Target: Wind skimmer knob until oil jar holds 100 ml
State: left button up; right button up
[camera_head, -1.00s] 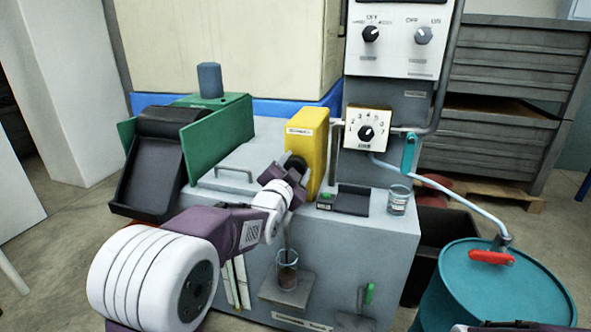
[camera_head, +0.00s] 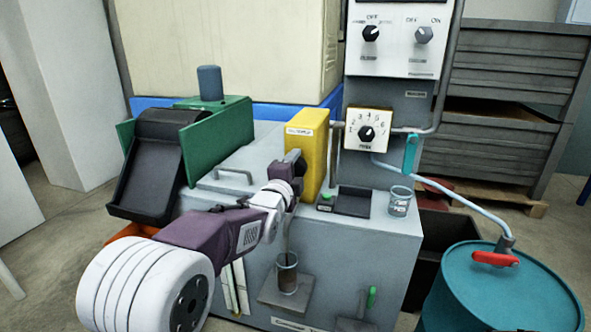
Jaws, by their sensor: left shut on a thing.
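The yellow skimmer box (camera_head: 311,145) stands on the grey machine tank. Its dark knob (camera_head: 299,163) is on the side facing my left arm. My left gripper (camera_head: 291,174) is shut on the knob and partly hides it. The oil jar (camera_head: 287,272), a clear glass with dark liquid in it, stands upright on a small grey shelf below the skimmer. A thin spout comes down to the jar. The level marks are too small to read. My right gripper is not in view.
A second clear beaker (camera_head: 399,201) stands on the tank top beside a black tray (camera_head: 352,201). A dial panel (camera_head: 367,130) is above. A teal drum (camera_head: 495,290) with a red handle stands at the right. A green chute (camera_head: 215,140) is at the left.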

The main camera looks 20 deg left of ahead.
pick_arm(q)
jog(key=shift+f+m, duration=0.1)
jog(key=shift+m, duration=0.3)
jog(key=o, duration=1.4)
jog(key=shift+c, duration=0.2)
jog(key=s+p, duration=0.2)
jog(key=s, duration=0.7)
jog(key=shift+p, duration=0.3)
jog(key=shift+a, duration=0.1)
